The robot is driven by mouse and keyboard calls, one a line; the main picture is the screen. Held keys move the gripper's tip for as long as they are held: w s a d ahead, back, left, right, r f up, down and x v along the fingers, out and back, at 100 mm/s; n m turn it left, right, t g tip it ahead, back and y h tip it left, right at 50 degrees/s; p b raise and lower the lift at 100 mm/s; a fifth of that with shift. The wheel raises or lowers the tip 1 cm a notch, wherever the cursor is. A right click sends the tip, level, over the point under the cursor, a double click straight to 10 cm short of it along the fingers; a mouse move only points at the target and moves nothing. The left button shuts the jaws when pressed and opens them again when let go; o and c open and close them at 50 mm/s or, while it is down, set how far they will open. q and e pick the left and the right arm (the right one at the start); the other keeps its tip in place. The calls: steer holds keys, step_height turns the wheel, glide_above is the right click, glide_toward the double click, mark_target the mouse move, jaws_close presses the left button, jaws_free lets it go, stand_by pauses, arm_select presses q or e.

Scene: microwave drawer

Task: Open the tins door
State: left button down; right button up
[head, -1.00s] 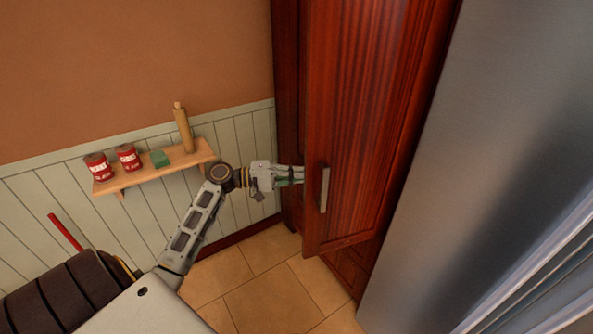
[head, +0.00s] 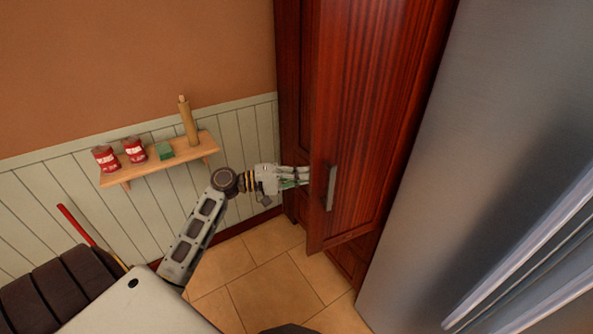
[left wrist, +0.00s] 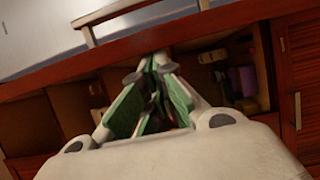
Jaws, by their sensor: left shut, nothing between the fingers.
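The tall red-brown wooden cabinet door (head: 365,110) stands ajar, its free edge to the left. Its metal bar handle (head: 331,188) is on the outer face near that edge; the handle also shows at the top of the left wrist view (left wrist: 86,34). My left gripper (head: 305,177) is shut and empty at the free edge, left of the handle. Its fingertips meet the edge in the picture; I cannot tell whether they touch or reach behind it. In the left wrist view, the green-padded fingers (left wrist: 150,65) point at the door's edge. My right gripper is not in view.
Cabinet shelves hold dim coloured items (left wrist: 242,80). A steel fridge (head: 480,150) stands close on the right. At left, a wall shelf (head: 150,172) carries two red tins (head: 120,154), a green block (head: 164,151) and a rolling pin (head: 188,122). Tiled floor (head: 265,290) shows below.

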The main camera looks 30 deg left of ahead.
arm_select(q)
steer(key=shift+s+d+n+t+y+p, duration=0.4)
steer(key=shift+s+d+t+p, duration=0.15)
steer(key=shift+s+d, duration=0.35)
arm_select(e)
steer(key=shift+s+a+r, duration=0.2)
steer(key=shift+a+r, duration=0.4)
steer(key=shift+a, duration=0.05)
arm_select(q)
steer(key=shift+w, duration=0.1)
